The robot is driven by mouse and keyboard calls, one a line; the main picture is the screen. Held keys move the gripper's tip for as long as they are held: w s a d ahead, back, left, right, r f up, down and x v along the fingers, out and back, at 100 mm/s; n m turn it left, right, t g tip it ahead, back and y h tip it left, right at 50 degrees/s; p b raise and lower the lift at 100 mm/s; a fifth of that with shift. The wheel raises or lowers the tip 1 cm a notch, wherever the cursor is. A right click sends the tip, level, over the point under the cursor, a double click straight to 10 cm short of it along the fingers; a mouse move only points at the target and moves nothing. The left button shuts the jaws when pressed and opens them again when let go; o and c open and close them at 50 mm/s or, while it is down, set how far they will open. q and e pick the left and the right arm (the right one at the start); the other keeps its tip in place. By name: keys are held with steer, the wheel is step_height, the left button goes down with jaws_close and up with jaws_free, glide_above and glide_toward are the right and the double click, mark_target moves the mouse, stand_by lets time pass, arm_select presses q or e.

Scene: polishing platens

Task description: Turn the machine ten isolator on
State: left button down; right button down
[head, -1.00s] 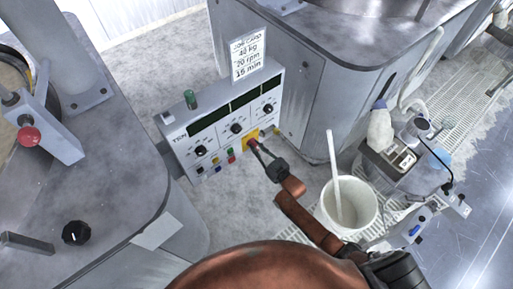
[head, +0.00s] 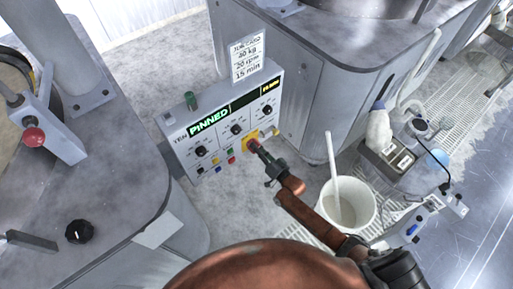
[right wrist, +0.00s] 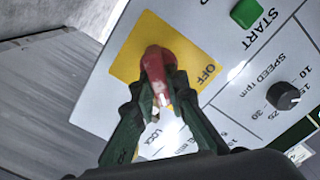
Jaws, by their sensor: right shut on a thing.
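The machine ten control panel (head: 217,163) is a white box labelled "TEN" with black knobs and coloured buttons. Its display (head: 209,121) is lit and reads "PINNED" in green, with small yellow text at the right. The isolator is a red handle (right wrist: 158,66) on a yellow plate (right wrist: 190,45) at the panel's lower right corner. "OFF" is printed on the plate beside the handle. My right gripper (head: 256,146) is shut on the red handle; in the right wrist view its fingers (right wrist: 158,88) are on both sides of it. My left gripper is not in view.
A job card (head: 248,60) stands on top of the panel. A white bucket (head: 360,216) with a pale stick stands right of my right arm. Grey machine bodies (head: 345,75) flank the panel. A tray with bottles (head: 392,155) lies at the right.

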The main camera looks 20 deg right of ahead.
steer(key=shift+f+m, duration=0.15)
steer(key=shift+m, duration=0.45)
steer(key=c, duration=1.9)
jaws_free()
steer(key=shift+c, duration=0.2)
steer(key=v, duration=1.2)
